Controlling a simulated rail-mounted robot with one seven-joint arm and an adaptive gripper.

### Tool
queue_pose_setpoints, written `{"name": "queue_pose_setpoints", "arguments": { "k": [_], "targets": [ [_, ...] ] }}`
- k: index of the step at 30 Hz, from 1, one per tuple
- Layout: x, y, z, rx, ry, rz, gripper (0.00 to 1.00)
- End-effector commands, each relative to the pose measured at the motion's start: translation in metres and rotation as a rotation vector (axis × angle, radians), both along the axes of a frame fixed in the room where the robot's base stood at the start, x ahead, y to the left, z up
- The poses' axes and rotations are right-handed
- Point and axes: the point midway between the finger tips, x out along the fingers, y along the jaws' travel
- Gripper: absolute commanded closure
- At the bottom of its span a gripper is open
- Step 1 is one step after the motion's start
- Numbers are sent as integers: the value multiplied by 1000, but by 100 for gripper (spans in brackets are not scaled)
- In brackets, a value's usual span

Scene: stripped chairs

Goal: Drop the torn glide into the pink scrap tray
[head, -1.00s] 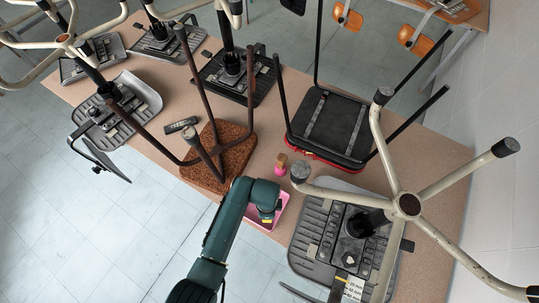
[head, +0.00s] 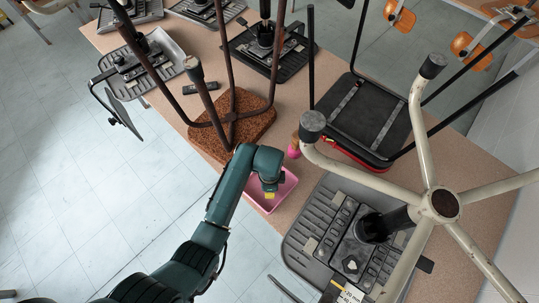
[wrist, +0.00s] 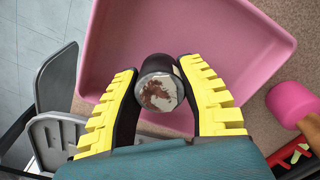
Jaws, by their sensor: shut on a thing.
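The torn glide (wrist: 159,92) is a short dark cylinder with a pale end face marked by brown patches. My gripper (wrist: 162,84) is shut on it in the wrist view, with a yellow-ribbed finger on each side. The pink scrap tray (wrist: 245,50) lies behind and below the glide, which shows against its inside near one wall. In the head view, the tray (head: 286,188) sits at the table's front edge, and my gripper (head: 269,192) hangs over it, pointing down. The glide cannot be made out there. How high it is above the tray floor is hard to tell.
A pink-headed tool (head: 294,152) stands just behind the tray. A grey chair part with pale legs (head: 444,204) rises close on the right. A brown cork-like seat (head: 245,120) with upright legs stands to the left. Several upturned chairs fill the table's back.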

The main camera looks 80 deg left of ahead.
Motion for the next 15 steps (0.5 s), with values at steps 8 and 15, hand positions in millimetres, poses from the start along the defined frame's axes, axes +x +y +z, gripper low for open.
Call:
{"name": "queue_pose_setpoints", "arguments": {
  "k": [8, 15],
  "targets": [
    [0, 0, 1, 1, 0, 0, 50],
    [0, 0, 1, 0, 0, 0, 34]
  ]
}}
